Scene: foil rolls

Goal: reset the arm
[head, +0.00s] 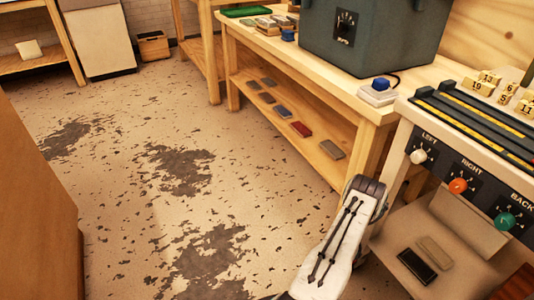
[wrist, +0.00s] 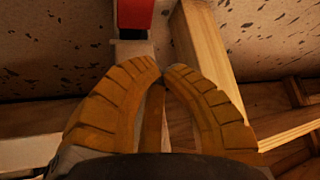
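My arm (head: 335,238) shows in the head view as a white link with black rods, rising at the lower middle in front of the workbench. Its gripper end is not visible there. In the wrist view my gripper (wrist: 161,74) has two ridged orange fingers that curve inward. Their tips come together with only a thin gap, and nothing shows held between them. Wood and speckled floor show behind the fingers.
A wooden bench (head: 300,75) with a lower shelf stands right of the aisle, bearing a large grey machine (head: 375,35). A control panel (head: 470,185) with LEFT, RIGHT and BACK knobs is close at right. A brown surface (head: 35,210) edges the left. The floor (head: 130,220) between is clear.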

